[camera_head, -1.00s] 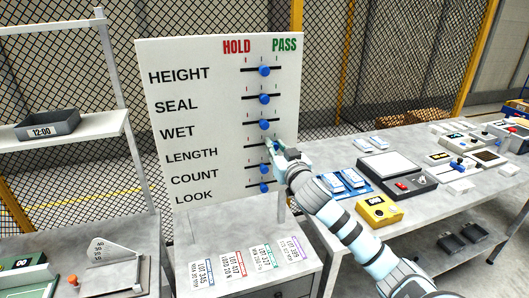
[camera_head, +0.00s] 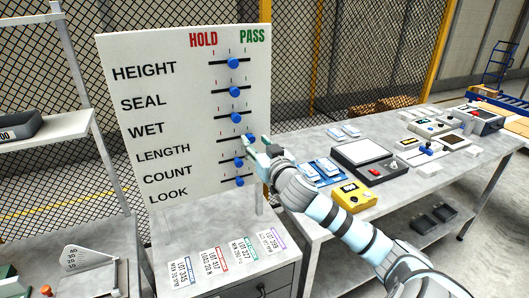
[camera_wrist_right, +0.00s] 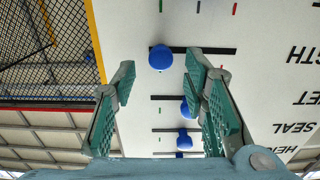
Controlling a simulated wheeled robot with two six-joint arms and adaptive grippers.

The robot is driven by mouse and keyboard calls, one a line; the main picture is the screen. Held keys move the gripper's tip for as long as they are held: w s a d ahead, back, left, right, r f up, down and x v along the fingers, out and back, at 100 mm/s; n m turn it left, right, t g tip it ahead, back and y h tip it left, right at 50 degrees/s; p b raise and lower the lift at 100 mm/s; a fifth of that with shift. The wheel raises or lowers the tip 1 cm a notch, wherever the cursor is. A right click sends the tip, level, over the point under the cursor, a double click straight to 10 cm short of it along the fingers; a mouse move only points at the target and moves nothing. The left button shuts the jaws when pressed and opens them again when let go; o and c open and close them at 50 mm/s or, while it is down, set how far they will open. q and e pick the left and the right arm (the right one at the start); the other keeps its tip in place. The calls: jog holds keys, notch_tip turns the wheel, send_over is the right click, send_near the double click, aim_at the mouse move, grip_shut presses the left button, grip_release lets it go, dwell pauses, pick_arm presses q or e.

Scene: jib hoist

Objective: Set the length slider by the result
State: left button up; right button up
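The white board (camera_head: 160,110) has blue slider knobs in rows HEIGHT, SEAL, WET, LENGTH, COUNT and LOOK, under HOLD at left and PASS at right. The LENGTH knob (camera_head: 250,138) sits at the right, PASS end of its slot; the other knobs sit near mid-slot. My right gripper (camera_head: 256,145) is just right of the LENGTH knob and partly covers that slot. In the right wrist view, upside down, my gripper (camera_wrist_right: 160,95) is open and empty, with the LENGTH knob (camera_wrist_right: 160,58) beyond the gap between its fingers, seemingly apart. My left gripper is not in view.
Lot cards (camera_head: 215,259) lie on the bench below the board. A table (camera_head: 300,155) at right holds a yellow device (camera_head: 354,196), a dark-framed scale (camera_head: 363,153) and blue trays (camera_head: 322,172). A grey bin (camera_head: 30,124) stands on the left shelf. Mesh fencing is behind.

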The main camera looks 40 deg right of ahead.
jog(key=v, duration=0.9)
jog(key=shift+d, duration=0.15)
jog(key=shift+s+d, duration=0.15)
jog(key=shift+s, duration=0.05)
